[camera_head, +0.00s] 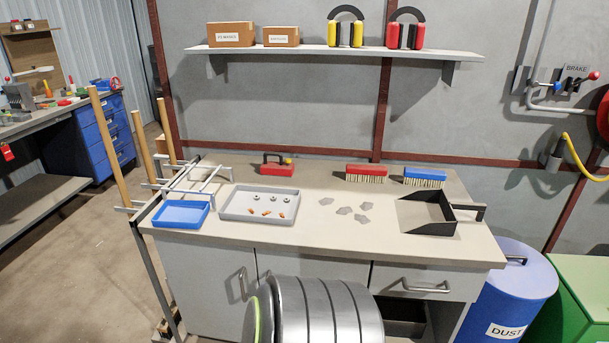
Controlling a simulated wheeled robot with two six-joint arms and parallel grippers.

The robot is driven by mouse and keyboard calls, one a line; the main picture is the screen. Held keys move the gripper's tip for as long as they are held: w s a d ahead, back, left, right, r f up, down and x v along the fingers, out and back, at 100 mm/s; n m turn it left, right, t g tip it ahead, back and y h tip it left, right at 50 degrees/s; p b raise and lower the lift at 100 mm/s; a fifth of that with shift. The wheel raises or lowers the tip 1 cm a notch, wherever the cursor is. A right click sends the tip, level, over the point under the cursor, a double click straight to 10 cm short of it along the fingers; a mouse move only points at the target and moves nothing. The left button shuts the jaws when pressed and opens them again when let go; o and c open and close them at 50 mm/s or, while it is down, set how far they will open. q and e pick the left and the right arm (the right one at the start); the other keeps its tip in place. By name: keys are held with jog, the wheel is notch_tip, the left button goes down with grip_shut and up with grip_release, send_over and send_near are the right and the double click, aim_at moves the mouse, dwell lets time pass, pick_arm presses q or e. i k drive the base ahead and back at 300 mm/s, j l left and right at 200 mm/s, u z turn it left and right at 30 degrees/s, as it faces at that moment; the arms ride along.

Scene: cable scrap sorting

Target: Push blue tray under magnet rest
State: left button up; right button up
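The shallow blue tray (181,224) lies at the left front of the bench top, close to its left edge. A frame of bright metal rods (207,180) stands just behind it and looks like the magnet rest. The tray appears mostly in front of the rods; how far its back edge reaches beneath them I cannot tell. A red block magnet with a black handle (278,168) sits apart, at the back middle of the bench. Neither of my grippers shows in the head view.
A grey tray (233,217) with washers and copper-coloured bits lies right of the blue tray. Grey flakes (344,210), a dark dustpan (425,212), a red brush (366,170) and a blue brush (425,174) are further right. Wooden poles (109,145) stand at the bench's left end.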

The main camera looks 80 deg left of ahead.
aim_at(173, 213)
jog(key=u, duration=3.55)
